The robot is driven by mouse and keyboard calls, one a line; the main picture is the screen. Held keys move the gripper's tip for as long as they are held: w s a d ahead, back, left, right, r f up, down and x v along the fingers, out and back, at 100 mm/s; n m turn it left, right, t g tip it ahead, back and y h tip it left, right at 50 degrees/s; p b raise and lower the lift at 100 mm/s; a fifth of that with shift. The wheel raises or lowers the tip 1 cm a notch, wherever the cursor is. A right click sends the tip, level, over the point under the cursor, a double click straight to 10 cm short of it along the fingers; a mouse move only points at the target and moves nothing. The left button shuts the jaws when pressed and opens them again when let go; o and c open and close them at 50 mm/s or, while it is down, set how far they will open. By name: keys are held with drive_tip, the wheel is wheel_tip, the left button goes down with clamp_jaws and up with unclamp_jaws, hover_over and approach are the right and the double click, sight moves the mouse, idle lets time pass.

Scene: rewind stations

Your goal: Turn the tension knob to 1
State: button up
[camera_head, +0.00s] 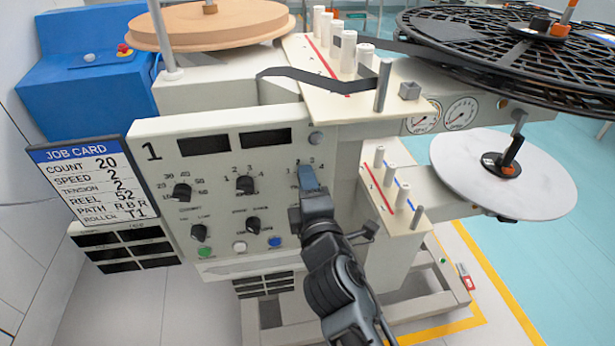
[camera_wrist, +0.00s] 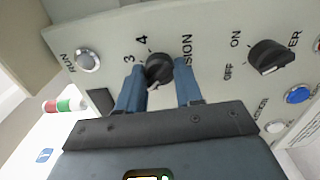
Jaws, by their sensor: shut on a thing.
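The tension knob (camera_wrist: 159,70) is a small black knob on the pale control panel (camera_head: 225,218). In the wrist view it sits between my two blue fingers, with the numbers 3 and 4 and the letters "SION" beside it. My gripper (camera_wrist: 158,88) is shut on it, one finger on each side. The fingers hide the other scale numbers, and I cannot tell which number the knob points to. In the head view my gripper (camera_head: 308,180) is at the panel's right part and hides the knob.
A speed knob (camera_head: 245,185) and a count knob (camera_head: 182,192) are to the left. A power knob (camera_wrist: 270,57) and a blue button (camera_wrist: 298,94) are close to my right finger. A job card (camera_head: 98,180) hangs left of the panel. A roller shelf (camera_head: 395,215) stands right of my gripper.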

drive_tip(key=shift+n+p, duration=0.95)
drive_tip(key=shift+n, duration=1.35)
drive_tip(key=shift+a, duration=0.1)
drive_tip(key=o, duration=1)
drive_tip(key=shift+o, duration=0.2)
drive_tip(key=shift+f, duration=0.1)
drive_tip(key=v, duration=0.7)
drive_tip(key=shift+s, duration=0.4)
